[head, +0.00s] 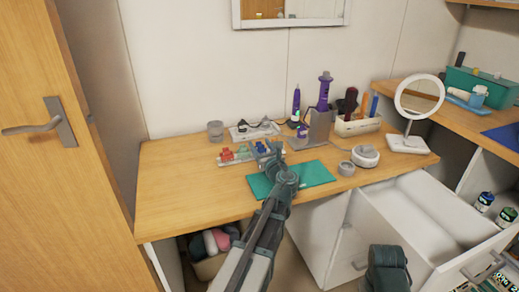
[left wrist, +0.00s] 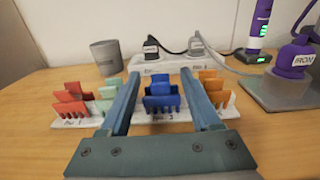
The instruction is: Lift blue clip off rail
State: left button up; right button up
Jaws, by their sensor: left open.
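The blue clip (left wrist: 162,95) sits on the white rail (left wrist: 228,98) in the left wrist view, with comb-like teeth facing me. A red clip (left wrist: 72,105) and a pale green clip stand to its left, and an orange clip (left wrist: 210,85) to its right. My left gripper (left wrist: 160,73) is open, its two fingers at either side of the blue clip in the picture. I see no contact with it. In the head view my left gripper (head: 270,156) is over the rail's right part and hides some of it.
A grey cup (left wrist: 106,56) and a white power strip (left wrist: 150,64) with plugs stand behind the rail. A purple iron in a grey holder (head: 318,128) is to the right. A teal mat (head: 316,173) lies in front. An open white drawer (head: 420,215) juts out at the right.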

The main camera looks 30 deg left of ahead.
pick_arm(q)
jog(key=x, duration=0.3)
jog(key=shift+w+a, duration=0.15)
grip_shut()
